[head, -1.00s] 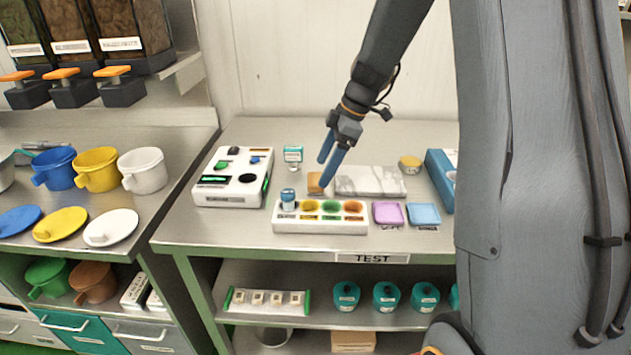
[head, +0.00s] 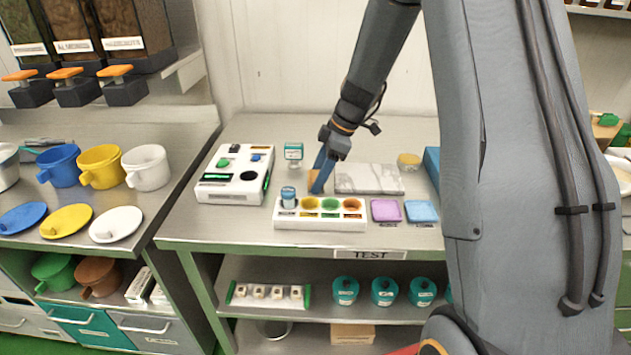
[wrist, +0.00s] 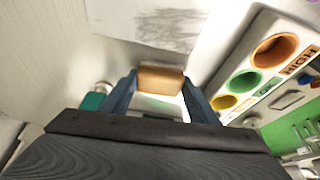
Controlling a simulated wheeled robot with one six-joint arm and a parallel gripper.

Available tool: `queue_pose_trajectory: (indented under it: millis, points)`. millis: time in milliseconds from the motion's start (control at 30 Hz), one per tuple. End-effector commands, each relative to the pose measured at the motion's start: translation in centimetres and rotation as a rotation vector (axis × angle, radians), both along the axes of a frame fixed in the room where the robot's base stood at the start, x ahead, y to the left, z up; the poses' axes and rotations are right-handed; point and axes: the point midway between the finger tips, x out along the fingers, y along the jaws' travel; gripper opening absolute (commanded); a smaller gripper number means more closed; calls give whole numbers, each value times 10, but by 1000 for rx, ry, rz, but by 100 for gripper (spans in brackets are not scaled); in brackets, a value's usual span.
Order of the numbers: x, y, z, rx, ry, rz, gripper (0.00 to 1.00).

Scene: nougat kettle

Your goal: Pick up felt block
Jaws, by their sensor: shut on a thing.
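The felt block is a small tan-orange block; in the wrist view the block (wrist: 160,80) sits between the two blue fingertips. In the head view the block (head: 314,181) shows partly, with a blue finger in front of it. My gripper (head: 321,172) is shut on the block, behind the white tray of coloured wells. In the wrist view my gripper (wrist: 160,88) has a finger at each side of the block. I cannot tell whether the block is clear of the table top.
The white well tray (head: 290,222) stands just in front. A grey-white marbled slab (head: 370,178) lies to the right, and a white device (head: 232,190) stands to the left. A small teal-labelled jar (head: 293,152) is behind. Purple (head: 385,210) and blue (head: 421,211) pads lie front right.

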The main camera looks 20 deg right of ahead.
Motion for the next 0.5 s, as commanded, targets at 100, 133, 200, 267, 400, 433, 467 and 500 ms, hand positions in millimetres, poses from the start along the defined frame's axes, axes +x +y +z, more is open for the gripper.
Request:
queue_pose_trajectory:
  millis: [100,133,200,267,400,433,467,500]
  points:
    - [0,0,0,0,0,0,32]
    - [0,0,0,0,0,0,32]
    - [0,0,2,0,-1,0,32]
    - [1,0,5,1,-2,-1,32]
    - [1,0,23,-1,-5,1,32]
    - [1,0,28,-1,-5,0,32]
    - [2,0,34,-1,-7,0,32]
    - [2,0,42,-1,-7,0,32]
